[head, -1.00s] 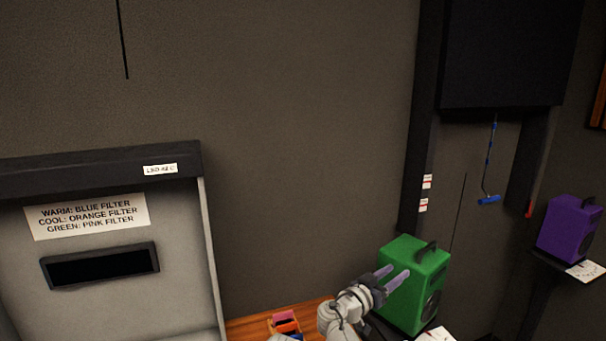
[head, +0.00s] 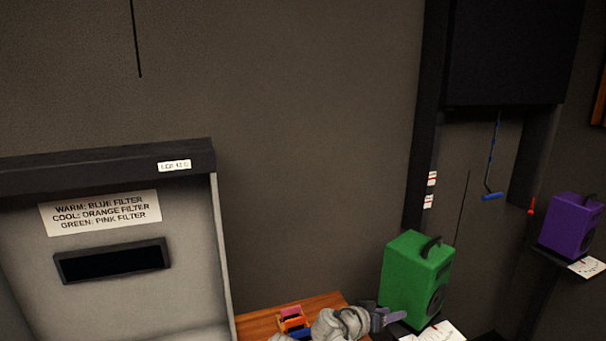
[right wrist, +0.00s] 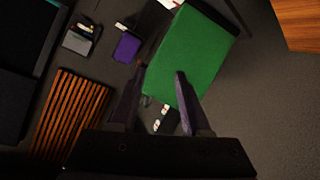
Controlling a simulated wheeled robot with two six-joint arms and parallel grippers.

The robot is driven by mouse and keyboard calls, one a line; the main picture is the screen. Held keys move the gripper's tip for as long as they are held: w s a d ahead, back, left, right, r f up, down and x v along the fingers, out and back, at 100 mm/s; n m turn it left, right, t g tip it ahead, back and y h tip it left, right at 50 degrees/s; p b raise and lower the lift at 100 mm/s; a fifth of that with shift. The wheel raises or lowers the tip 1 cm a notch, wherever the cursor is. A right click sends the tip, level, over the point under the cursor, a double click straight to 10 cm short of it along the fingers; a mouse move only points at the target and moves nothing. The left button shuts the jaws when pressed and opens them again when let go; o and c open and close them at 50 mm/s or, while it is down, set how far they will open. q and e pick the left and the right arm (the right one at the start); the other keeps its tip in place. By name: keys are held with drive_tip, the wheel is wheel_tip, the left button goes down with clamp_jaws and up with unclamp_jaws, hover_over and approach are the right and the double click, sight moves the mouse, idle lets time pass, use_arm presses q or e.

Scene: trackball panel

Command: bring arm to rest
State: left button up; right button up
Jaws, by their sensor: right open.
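My right gripper (head: 392,319) is low in the head view, in front of the lower part of the green speaker-like box (head: 412,277). In the right wrist view its two fingers (right wrist: 157,88) stand apart with nothing held between them. The green box (right wrist: 194,58) lies beyond the fingertips there, and I cannot tell whether the right finger touches it. My left gripper is not in view.
A wooden table (head: 262,326) carries a small holder with coloured filters (head: 292,320). A grey booth (head: 190,230) with a filter sign (head: 100,213) stands left. A purple box (head: 570,225) sits on a shelf at right. A blue pull handle (head: 491,196) hangs from a cord.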

drive_tip(key=s+a+f+n+g+y, duration=0.4)
drive_tip(key=s+a+f+n+y, duration=0.1)
drive_tip(key=s+a+f, duration=0.2)
drive_tip(key=s+a+f+n+g+y, duration=0.3)
drive_tip(key=s+a+f, duration=0.3)
drive_tip(key=s+a, duration=0.3)
drive_tip(key=shift+s+f+n+g+y, duration=0.4)
drive_tip(key=shift+s+n+y, duration=0.5)
drive_tip(key=shift+s, duration=0.15)
drive_tip(key=shift+d, duration=0.1)
